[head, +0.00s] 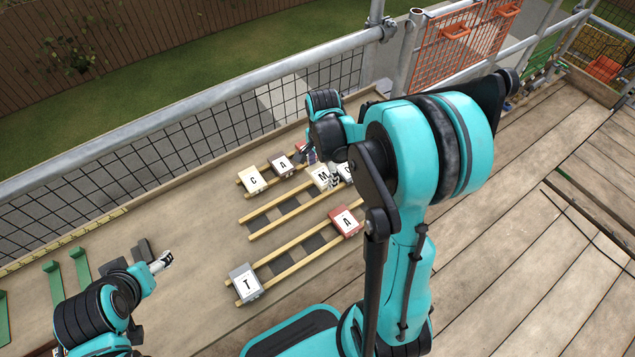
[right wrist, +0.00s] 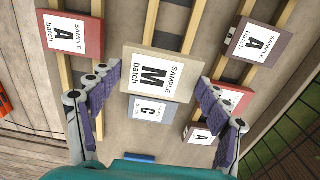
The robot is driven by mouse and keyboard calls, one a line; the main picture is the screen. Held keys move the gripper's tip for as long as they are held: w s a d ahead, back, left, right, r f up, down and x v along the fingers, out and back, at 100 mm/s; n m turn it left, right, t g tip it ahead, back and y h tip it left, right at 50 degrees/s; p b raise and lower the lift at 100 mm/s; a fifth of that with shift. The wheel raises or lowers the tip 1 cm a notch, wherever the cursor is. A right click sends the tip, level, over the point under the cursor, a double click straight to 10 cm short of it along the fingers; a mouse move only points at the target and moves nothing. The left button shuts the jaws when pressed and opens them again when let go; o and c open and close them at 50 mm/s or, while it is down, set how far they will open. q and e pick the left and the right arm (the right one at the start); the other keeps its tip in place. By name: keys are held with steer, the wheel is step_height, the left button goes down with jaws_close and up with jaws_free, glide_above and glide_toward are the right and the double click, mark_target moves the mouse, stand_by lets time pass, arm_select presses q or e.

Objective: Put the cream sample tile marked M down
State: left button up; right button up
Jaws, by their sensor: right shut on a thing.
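The cream sample tile marked M (right wrist: 160,72) is between the two fingers of my right gripper (right wrist: 158,82), which is shut on it. In the right wrist view it looks larger than the tiles around it, so it seems held above the battens. In the head view, the M tile (head: 321,177) is over the middle pair of battens (head: 262,222), partly hidden by my right gripper (head: 334,178). My left gripper (head: 162,262) is at the left, away from the tiles; its finger gap is unclear.
A grey C tile (right wrist: 152,110) is beside M. The far row has a cream C tile (head: 252,180) and a mauve A tile (head: 281,163). The near row has a red A tile (head: 344,222) and a grey T tile (head: 246,284). The middle battens are bare left of M.

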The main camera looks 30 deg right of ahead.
mark_target(319, 181)
steer(key=shift+w+a+f, duration=0.35)
steer(key=shift+f, duration=0.1)
step_height(319, 181, down, 4)
steer(key=shift+r+b, duration=0.1)
steer(key=shift+b, duration=1)
steer(key=shift+f+b, duration=0.35)
steer(key=shift+f, duration=0.1)
steer(key=o, duration=1.3)
steer(key=shift+r, duration=0.1)
